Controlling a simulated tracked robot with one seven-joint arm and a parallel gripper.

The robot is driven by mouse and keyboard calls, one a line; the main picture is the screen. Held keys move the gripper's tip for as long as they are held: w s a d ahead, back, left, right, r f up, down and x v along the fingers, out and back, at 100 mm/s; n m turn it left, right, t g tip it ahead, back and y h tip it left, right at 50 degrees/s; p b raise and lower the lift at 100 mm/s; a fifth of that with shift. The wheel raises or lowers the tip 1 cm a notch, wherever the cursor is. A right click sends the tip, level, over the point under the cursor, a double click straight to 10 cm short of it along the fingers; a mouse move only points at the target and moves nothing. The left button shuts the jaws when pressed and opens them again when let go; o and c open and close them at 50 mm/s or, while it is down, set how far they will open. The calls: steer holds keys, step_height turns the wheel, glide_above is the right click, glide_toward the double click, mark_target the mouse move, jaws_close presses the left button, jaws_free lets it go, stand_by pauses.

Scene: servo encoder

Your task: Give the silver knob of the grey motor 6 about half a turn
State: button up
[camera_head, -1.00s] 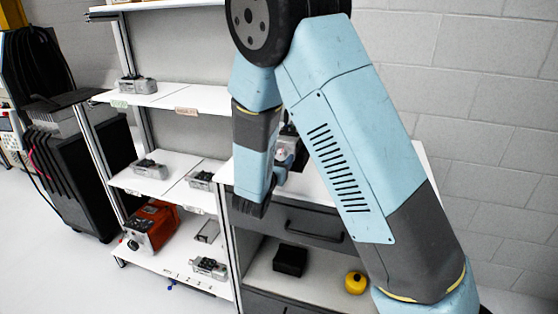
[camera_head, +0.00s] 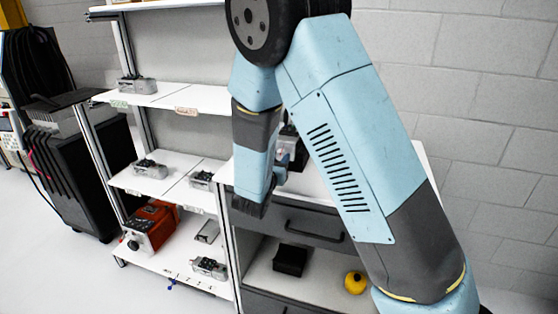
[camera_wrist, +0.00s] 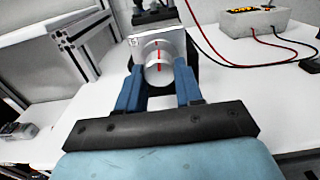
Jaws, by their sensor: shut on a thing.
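The grey motor (camera_wrist: 160,36) stands on the white worktop in the wrist view, its front facing my gripper. Its round silver knob (camera_wrist: 158,65) has a red line that runs close to upright. My gripper (camera_wrist: 159,76) has its blue fingers shut on the knob, one on each side. In the head view my arm hides most of the motor and the knob, and the label number is too small to read.
A grey box (camera_wrist: 254,22) with red and black cables stands to the right on the worktop. A metal shelf post (camera_wrist: 82,47) rises at the left. Shelves with several motors (camera_head: 138,84) stand left of my arm. A yellow round thing (camera_head: 355,282) lies lower down.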

steer(key=shift+n, duration=0.3)
steer(key=n, duration=1.3)
steer(key=shift+n, duration=0.3)
stand_by(0.4)
steer(key=o, duration=1)
steer(key=shift+o, duration=0.2)
steer(key=shift+s, duration=0.1)
steer(key=v, duration=1.3)
steer(key=shift+s, duration=0.3)
